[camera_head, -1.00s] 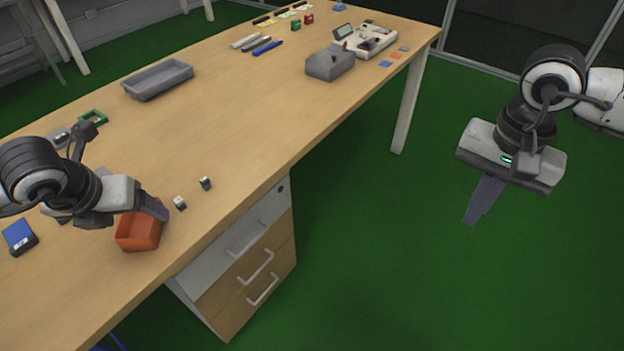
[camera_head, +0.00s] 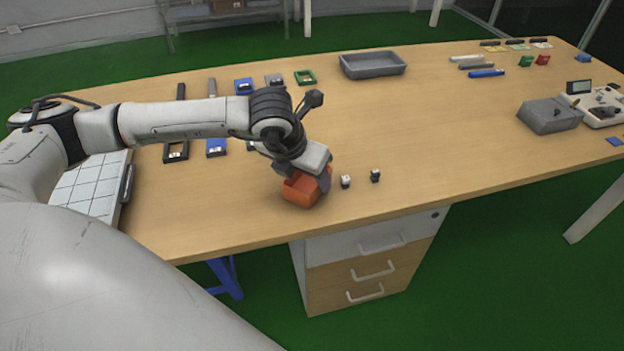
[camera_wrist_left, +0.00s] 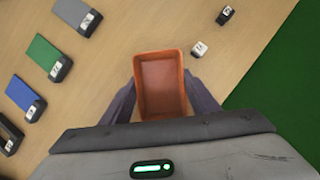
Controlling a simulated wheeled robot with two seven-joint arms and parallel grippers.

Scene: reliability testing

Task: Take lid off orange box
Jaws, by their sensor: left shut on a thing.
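An orange box (camera_head: 302,194) stands on the table near the front edge. In the left wrist view the orange box (camera_wrist_left: 160,85) shows from above, with a raised rim around a recessed reddish surface. I cannot tell whether that surface is a lid or the box's floor. My left gripper (camera_head: 309,184) reaches down over the box from the left. In the left wrist view my left gripper (camera_wrist_left: 164,100) has one finger on each side of the box and is shut on it. No separate lid is distinguishable. My right gripper is out of view.
Two small blocks, a white-topped one (camera_head: 345,181) and a dark one (camera_head: 375,175), stand just right of the box. A grey tray (camera_head: 373,66) lies behind. A grey box (camera_head: 550,115) is far right. Clear tabletop (camera_head: 450,130) lies between.

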